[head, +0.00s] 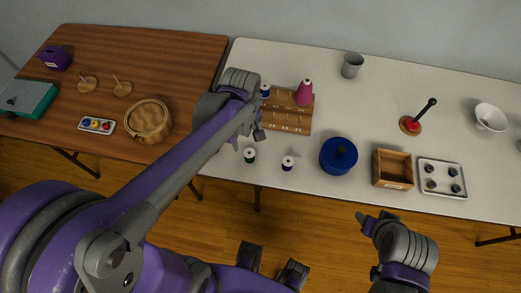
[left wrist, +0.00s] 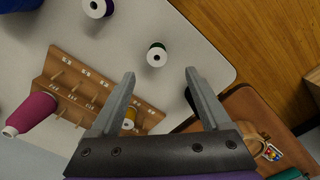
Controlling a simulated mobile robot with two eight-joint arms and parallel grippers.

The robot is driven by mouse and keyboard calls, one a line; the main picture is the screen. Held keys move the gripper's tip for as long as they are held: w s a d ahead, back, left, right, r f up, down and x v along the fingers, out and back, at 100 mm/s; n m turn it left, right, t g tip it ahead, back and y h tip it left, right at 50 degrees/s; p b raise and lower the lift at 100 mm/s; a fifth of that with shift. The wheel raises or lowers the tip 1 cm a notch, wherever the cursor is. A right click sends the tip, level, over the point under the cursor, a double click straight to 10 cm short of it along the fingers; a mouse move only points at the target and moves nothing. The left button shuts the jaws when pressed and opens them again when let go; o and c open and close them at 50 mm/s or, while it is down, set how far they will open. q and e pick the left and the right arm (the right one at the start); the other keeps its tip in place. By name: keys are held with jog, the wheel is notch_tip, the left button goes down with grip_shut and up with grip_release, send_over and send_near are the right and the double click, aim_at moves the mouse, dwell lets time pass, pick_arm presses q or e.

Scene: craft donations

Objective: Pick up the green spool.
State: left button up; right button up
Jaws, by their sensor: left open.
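The green spool (head: 249,155) stands upright on the white table near its front left edge, with a white top. In the left wrist view the green spool (left wrist: 157,54) shows just beyond the gap between the fingertips, apart from both. My left gripper (head: 246,137) is open and empty above the table, just behind the spool in the head view; its two spread fingers show in the left wrist view (left wrist: 160,73). My right gripper (head: 366,221) is in front of the table, far from the spool; its jaw opening is unclear.
A purple spool (head: 287,163) stands right of the green one. Behind is a wooden peg rack (head: 285,121) with a magenta cone (head: 304,93) and a blue spool (head: 265,90). A yellow spool (left wrist: 129,118) is partly hidden by a finger. A blue pot (head: 338,158) stands farther right.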

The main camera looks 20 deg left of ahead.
pick_arm(q)
send_over(250, 154)
notch_tip(250, 154, down, 5)
jog(key=shift+s+f+b, duration=0.15)
jog(key=shift+f+b, duration=0.2)
jog(key=shift+f, duration=1.15)
jog(key=shift+s+f+b, duration=0.15)
jog(key=shift+f+b, duration=0.15)
jog(key=shift+f, duration=1.2)
grip_shut()
